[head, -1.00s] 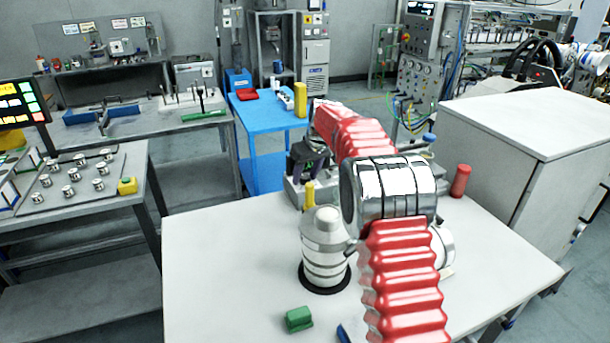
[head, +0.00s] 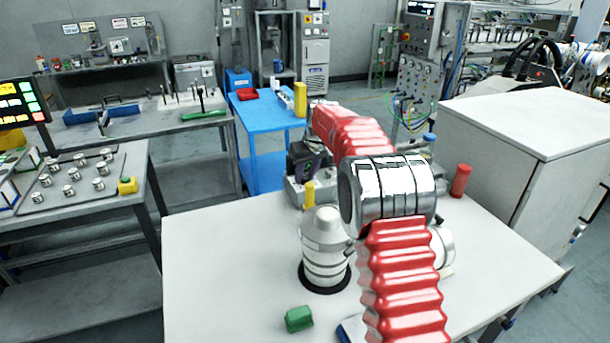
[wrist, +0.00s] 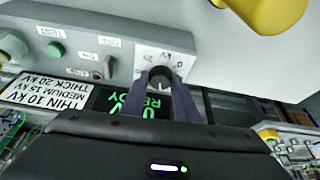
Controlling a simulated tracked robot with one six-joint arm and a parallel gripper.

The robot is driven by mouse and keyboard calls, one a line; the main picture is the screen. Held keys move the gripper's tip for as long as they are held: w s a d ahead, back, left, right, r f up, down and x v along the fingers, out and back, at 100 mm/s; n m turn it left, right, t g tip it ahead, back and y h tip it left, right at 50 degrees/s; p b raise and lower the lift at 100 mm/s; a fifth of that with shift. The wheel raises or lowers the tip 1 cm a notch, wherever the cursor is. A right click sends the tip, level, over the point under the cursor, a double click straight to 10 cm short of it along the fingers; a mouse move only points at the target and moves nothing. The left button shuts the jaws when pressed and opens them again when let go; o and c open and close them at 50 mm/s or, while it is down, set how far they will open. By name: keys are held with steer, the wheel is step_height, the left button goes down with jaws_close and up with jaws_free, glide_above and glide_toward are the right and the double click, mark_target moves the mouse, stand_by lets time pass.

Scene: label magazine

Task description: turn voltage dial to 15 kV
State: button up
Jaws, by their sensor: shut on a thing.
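The voltage dial (wrist: 161,76) is a dark round knob on a white scale plate on the grey control panel (wrist: 85,28). My gripper (wrist: 162,80) is shut on it, with one dark finger on each side. The scale is upside down in the wrist view, and the fingers cover part of it; the dial's pointer cannot be read clearly. Below it a dark display (wrist: 135,104) shows green text, a 0 and READY, partly hidden by my gripper. In the head view my dark gripper (head: 308,160) is at the grey unit (head: 300,190) and the dial is hidden.
A placard (wrist: 42,90) lists thin 10 kV, medium 15 kV and thick 20 kV. A green button (wrist: 56,49) and a small switch sit beside the dial. A ringed white post (head: 325,250), a yellow cylinder (head: 308,195), a red cylinder (head: 461,181) and a green block (head: 299,319) stand on the table.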

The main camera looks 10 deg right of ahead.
steer(key=m+h, duration=0.1)
steer(key=m, duration=0.3)
steer(key=shift+a+m+h, duration=0.2)
steer(key=shift+m+h, duration=0.1)
steer(key=shift+h, duration=0.1)
steer(key=shift+m+h, duration=0.7)
steer(key=shift+m, duration=1.1)
steer(key=o, duration=1)
steer(key=shift+r, duration=0.1)
steer(key=shift+v, duration=6.75)
steer(key=shift+a+r, duration=0.1)
